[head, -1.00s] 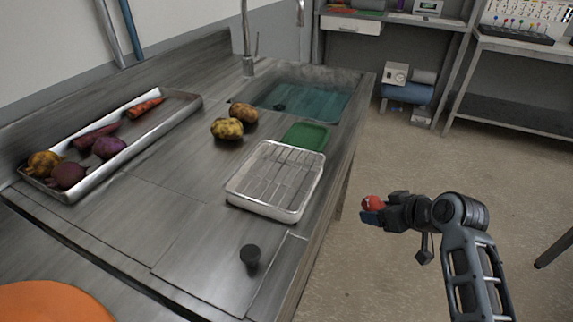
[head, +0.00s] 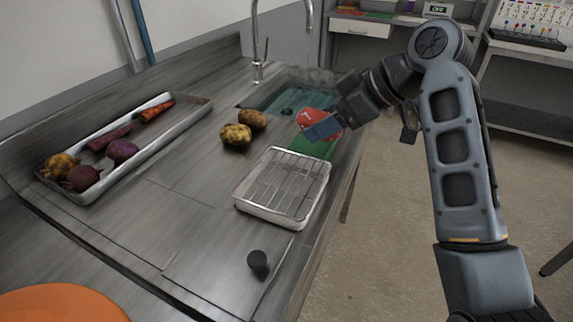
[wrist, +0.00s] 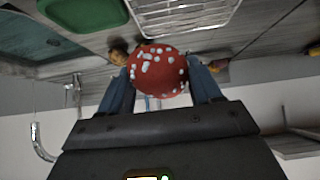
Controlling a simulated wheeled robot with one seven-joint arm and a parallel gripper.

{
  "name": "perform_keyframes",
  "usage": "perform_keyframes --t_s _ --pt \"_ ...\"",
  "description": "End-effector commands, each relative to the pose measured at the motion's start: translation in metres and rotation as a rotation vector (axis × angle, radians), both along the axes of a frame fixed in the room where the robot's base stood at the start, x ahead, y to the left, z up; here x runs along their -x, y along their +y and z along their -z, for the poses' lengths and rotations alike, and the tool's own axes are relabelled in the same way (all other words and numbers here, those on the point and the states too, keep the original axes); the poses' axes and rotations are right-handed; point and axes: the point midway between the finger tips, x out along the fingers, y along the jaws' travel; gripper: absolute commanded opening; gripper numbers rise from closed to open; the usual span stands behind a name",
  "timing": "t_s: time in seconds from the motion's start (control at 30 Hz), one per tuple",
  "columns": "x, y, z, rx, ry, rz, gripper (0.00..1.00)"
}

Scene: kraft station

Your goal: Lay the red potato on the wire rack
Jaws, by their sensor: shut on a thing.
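The red potato (head: 318,119) is round and red with whitish spots. My gripper (head: 322,130) is shut on it and holds it in the air near the sink and the green board. In the wrist view the potato (wrist: 158,70) sits between the two blue fingers. The wire rack (head: 284,186) lies in a shallow metal tray on the counter, below and to the left of the gripper in the head view. The rack is bare. Part of it shows at the top of the wrist view (wrist: 185,14).
A green board (head: 314,148) lies beyond the rack, partly hidden by the gripper. Two yellowish potatoes (head: 236,134) lie left of it. A long tray (head: 190,112) of vegetables is at the left. A black knob (head: 258,261) stands in front. The sink (head: 270,97) and faucet are behind.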

Motion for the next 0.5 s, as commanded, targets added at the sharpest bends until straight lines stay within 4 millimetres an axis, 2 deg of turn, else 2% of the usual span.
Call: perform_keyframes --t_s 0.03,0.23,0.4,0.5 --pt "0.006 0.011 0.006 0.0 0.002 -0.004 0.24" --pt "0.022 0.047 0.029 0.0 0.001 -0.002 0.24" --pt "0.029 0.064 0.041 -0.001 0.0 0.001 0.24" --pt "0.03 0.068 0.045 -0.001 0.0 0.001 0.24"
